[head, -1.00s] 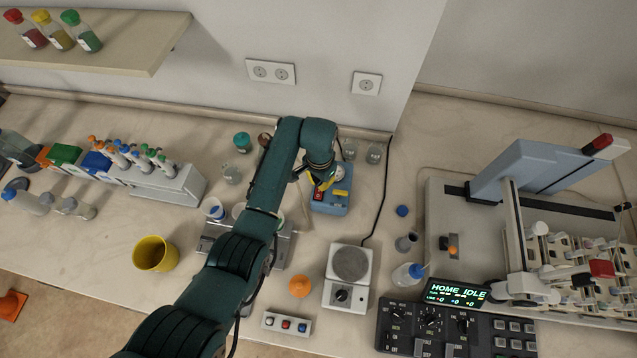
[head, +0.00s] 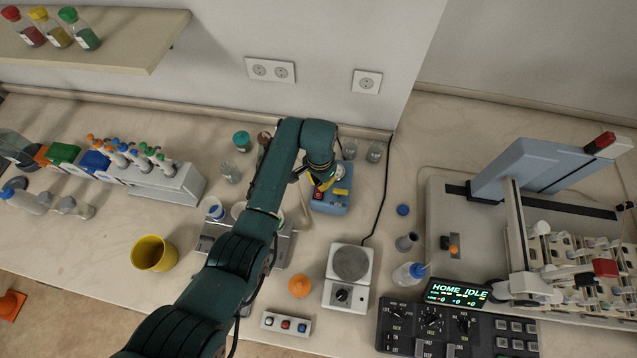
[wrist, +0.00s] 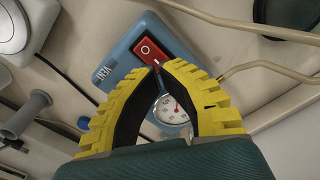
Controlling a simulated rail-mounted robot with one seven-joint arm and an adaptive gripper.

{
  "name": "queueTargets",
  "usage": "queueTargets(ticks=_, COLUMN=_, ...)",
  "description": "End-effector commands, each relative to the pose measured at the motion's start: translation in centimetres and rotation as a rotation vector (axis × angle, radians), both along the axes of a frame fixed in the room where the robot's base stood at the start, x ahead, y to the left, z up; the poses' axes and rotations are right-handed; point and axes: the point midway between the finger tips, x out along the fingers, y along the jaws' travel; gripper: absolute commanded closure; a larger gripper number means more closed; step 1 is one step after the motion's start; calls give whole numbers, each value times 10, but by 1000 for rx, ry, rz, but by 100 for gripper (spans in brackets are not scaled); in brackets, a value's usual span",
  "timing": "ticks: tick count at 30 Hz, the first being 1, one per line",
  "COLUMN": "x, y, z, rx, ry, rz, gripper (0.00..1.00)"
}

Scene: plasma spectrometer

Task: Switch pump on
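The pump (head: 333,207) is a blue box on the bench, with a red rocker switch (wrist: 150,51) and a round white dial gauge (wrist: 173,111) on top. In the wrist view the switch's O mark is at its upper left, and a white line mark is at its lower right end. My gripper (wrist: 155,68) has yellow ribbed fingers with black inner pads. Its tips are together, and it holds nothing. The tips are right at the line-marked end of the switch; whether they touch it I cannot tell. In the head view my gripper (head: 322,185) partly covers the switch.
A hotplate (head: 350,265) stands in front of the pump, and a balance (head: 275,252) is to its left. Glass bottles (head: 374,151) stand behind it. A black cable (head: 385,205) runs down its right side. Some bench is free to the right.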

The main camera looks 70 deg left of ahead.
Motion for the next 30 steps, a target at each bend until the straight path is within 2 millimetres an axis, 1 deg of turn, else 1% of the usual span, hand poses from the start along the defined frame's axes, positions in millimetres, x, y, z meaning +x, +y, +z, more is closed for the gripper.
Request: queueTargets(ticks=30, x=0, y=0, z=-16, rx=-1, ry=1, rz=0, gripper=100)
